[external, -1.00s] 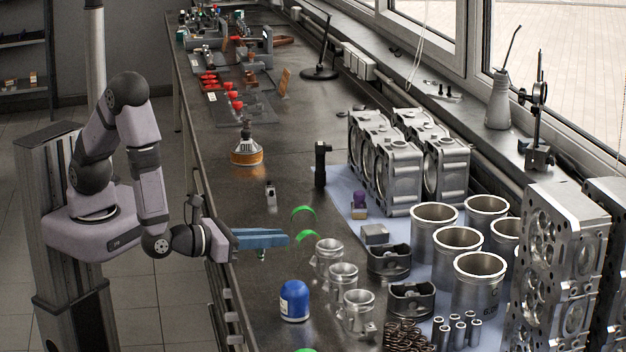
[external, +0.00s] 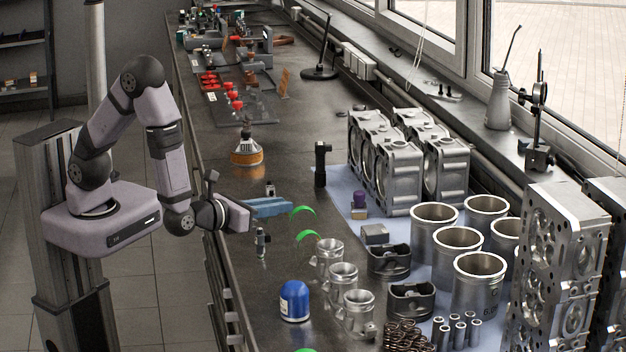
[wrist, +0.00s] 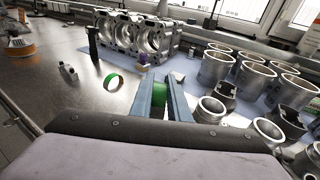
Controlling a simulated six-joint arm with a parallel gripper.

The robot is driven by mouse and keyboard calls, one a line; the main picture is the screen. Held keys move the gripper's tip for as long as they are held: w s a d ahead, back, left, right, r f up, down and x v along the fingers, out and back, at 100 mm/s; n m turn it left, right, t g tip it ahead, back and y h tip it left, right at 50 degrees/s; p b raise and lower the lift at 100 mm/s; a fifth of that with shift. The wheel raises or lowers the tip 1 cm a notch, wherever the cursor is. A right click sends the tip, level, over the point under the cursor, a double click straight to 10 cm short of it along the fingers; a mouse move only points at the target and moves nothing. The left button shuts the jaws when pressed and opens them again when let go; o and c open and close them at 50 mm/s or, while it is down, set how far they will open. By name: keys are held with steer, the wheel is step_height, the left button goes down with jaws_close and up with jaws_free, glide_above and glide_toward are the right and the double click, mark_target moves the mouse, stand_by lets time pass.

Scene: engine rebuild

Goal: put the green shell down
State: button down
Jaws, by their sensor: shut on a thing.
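My gripper (external: 286,207) has long blue fingers and reaches in over the left side of the bench. In the wrist view its fingers (wrist: 166,95) are shut on the green shell (wrist: 159,98), which shows as a green patch between them. The held shell cannot be told apart in the external view, and its height above the bench is unclear. Another curved green shell (external: 303,210) lies just beyond the fingertips and also shows in the wrist view (wrist: 112,82). A green arc (external: 308,235) lies nearer the pistons, and another (external: 305,350) is at the bottom edge.
Small metal parts (external: 261,240) (external: 270,188) stand near the gripper. A blue filter (external: 295,301), pistons (external: 328,252) and cylinder liners (external: 456,250) stand to the right. An orange-based bottle (external: 246,152) and a black upright tool (external: 321,165) are beyond. Bare bench (external: 215,115) lies at far left.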

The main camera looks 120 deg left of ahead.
mark_target(250, 239)
steer(key=s+a+n+g, duration=0.3)
steer(key=s+a+g, duration=0.2)
steer(key=s, duration=0.7)
steer(key=shift+a+n+y+p, duration=0.3)
steer(key=shift+a+n+y, duration=0.05)
steer(key=shift+n+y, duration=0.05)
steer(key=shift+w+f, duration=0.1)
steer(key=shift+f, duration=0.1)
steer(key=shift+f+p, duration=0.5)
steer(key=shift+f, duration=4.35)
steer(key=shift+f, duration=0.2)
steer(key=c, duration=1.7)
jaws_free()
